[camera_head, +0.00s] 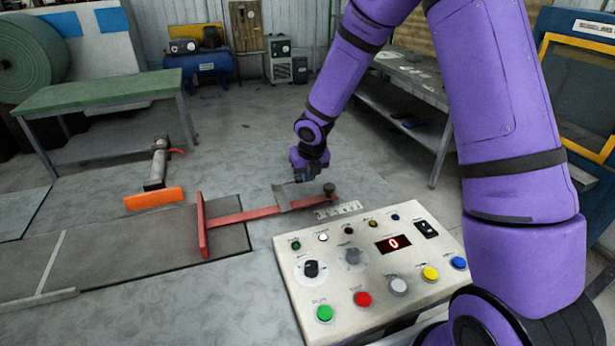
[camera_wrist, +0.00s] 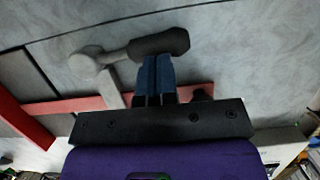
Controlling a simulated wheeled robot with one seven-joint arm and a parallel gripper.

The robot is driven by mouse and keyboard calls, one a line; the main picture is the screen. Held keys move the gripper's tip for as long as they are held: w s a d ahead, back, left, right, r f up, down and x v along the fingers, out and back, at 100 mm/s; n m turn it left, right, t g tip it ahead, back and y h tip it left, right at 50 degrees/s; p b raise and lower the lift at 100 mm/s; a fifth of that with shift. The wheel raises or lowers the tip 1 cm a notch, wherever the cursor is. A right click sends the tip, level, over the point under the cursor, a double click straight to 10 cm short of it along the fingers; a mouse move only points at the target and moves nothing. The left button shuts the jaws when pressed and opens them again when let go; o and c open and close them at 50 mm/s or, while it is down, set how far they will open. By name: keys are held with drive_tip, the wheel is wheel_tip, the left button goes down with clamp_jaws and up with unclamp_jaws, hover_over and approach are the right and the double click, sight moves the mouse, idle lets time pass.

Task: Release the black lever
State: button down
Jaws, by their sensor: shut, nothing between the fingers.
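The black lever (camera_wrist: 160,45) shows in the wrist view as a dark rounded handle on a grey arm that runs left to a round grey hub (camera_wrist: 92,63). In the head view I cannot make the handle out clearly. My gripper (camera_head: 309,178) points down above the red bar (camera_head: 245,215) on the grey table. In the wrist view the blue fingers of my gripper (camera_wrist: 156,60) are together with nothing between them. Their tips lie right at the handle's near edge. I cannot tell whether they touch it.
A dark knob (camera_head: 328,188) stands at the bar's right end, beside a pale scale (camera_head: 338,210). A control panel (camera_head: 375,255) with coloured buttons and a red "0" display is in front.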

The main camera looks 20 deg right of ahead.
drive_tip(key=shift+w+d, duration=0.15)
drive_tip(key=shift+w, duration=0.9)
drive_tip(key=shift+w+a, duration=0.2)
drive_tip(key=shift+w, duration=0.6)
drive_tip(key=shift+w+a, duration=0.2)
drive_tip(key=shift+w, duration=0.6)
drive_tip(key=shift+w+a, duration=0.15)
drive_tip(key=shift+w, duration=0.15)
drive_tip(key=shift+w+a+n, duration=0.25)
drive_tip(key=shift+w+n, duration=0.2)
drive_tip(key=shift+n, duration=0.25)
drive_tip(key=shift+w+a, duration=0.7)
drive_tip(key=shift+a, duration=0.05)
